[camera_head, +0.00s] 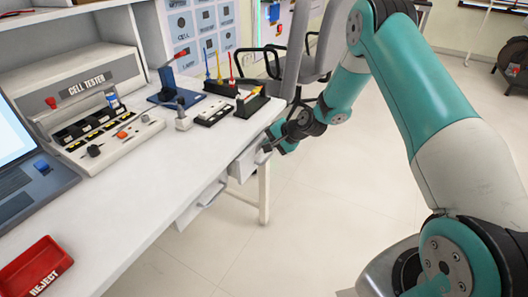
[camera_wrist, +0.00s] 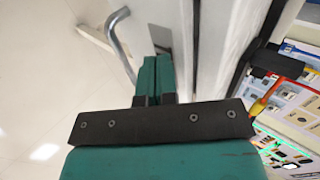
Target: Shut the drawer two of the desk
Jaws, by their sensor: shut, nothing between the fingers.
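The white desk (camera_head: 150,205) runs along the left in the head view. Two drawers show under its front edge, a nearer one (camera_head: 203,203) and a farther one (camera_head: 243,165), each with a handle. No numbers are readable on them. My gripper (camera_head: 268,147) is at the farther drawer, near the desk's edge, and partly covers it. In the wrist view my gripper's teal fingers (camera_wrist: 156,72) are together and empty, beside a white surface. A curved metal handle (camera_wrist: 119,38) lies left of the fingertips. I cannot tell whether the fingers touch the drawer.
On the desk are a cell tester (camera_head: 95,100), a laptop (camera_head: 30,165), a red reject tray (camera_head: 35,272) and tool holders (camera_head: 215,110). A grey chair (camera_head: 295,65) stands beyond the desk. The floor (camera_head: 310,205) right of the desk is clear.

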